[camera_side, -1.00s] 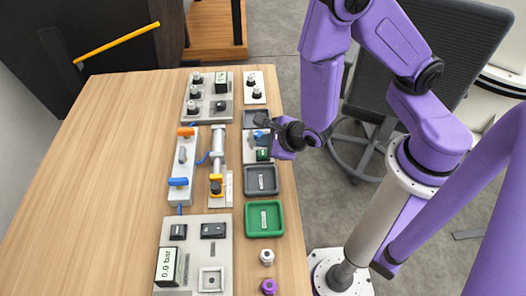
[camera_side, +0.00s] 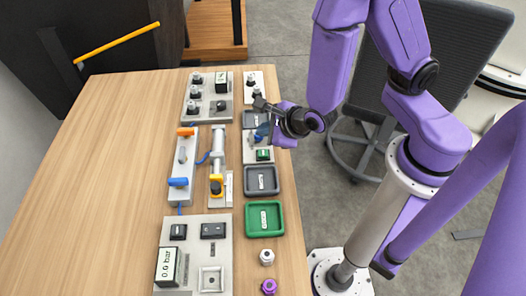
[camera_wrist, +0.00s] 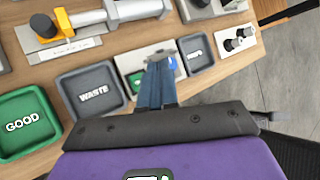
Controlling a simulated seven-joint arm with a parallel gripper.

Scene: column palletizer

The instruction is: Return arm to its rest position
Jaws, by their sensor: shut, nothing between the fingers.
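My gripper (camera_side: 262,106) is at the right edge of the table, above the small row of trays and panels. In the wrist view its fingers (camera_wrist: 158,82) are together with nothing between them. They hover over a small light panel (camera_wrist: 140,62) with a green button and a blue part, and hide some of it. My arm reaches in from the right, with its wrist beside the table edge.
A green GOOD tray (camera_side: 281,219) and a grey WASTE tray (camera_side: 275,182) lie along the right edge, both looking empty. Another dark tray (camera_wrist: 183,52) is partly covered. Panels with knobs (camera_side: 183,108), a yellow-tipped cylinder (camera_side: 218,150) and a gauge panel (camera_side: 195,256) stand left. An office chair (camera_side: 460,50) is behind.

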